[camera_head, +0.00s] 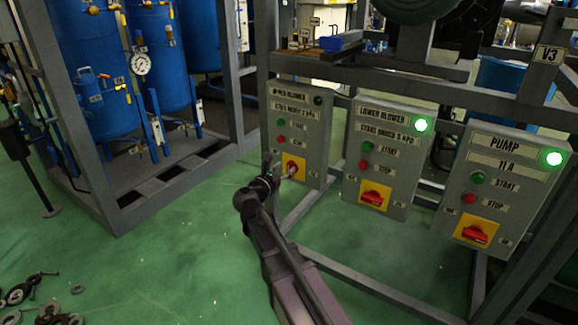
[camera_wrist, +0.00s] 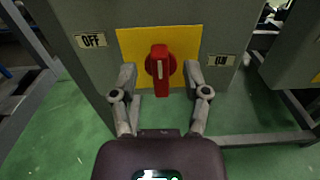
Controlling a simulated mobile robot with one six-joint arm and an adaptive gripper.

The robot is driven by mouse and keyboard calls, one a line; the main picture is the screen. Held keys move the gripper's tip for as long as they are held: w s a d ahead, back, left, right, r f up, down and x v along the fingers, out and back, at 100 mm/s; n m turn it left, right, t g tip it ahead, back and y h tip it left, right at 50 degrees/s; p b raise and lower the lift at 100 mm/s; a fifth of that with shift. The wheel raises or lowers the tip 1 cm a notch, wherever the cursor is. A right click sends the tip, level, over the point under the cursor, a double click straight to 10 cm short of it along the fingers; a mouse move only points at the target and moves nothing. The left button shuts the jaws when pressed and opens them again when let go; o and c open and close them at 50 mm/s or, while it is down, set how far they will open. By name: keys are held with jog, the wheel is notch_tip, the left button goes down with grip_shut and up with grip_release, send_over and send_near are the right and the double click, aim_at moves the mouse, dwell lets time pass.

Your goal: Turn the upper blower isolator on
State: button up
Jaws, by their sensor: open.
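The upper blower box (camera_head: 306,135) is the leftmost of three grey panels in the head view, its lamp dark. Its isolator is a red knob (camera_wrist: 160,66) on a yellow plate (camera_wrist: 128,42). My gripper (camera_wrist: 160,78) is open, one finger on each side of the handle, with gaps visible. In the head view my gripper (camera_head: 287,174) partly covers this isolator.
The lower blower box (camera_head: 349,155) and pump box (camera_head: 482,195) stand to the right, lamps lit green, red handles lying roughly crosswise. Frame bars (camera_head: 360,291) run below the boxes. Blue tanks (camera_head: 90,75) stand left. Green floor is open at left; discs lie bottom left.

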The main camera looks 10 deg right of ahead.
jog(key=shift+x, duration=1.4)
grip_shut()
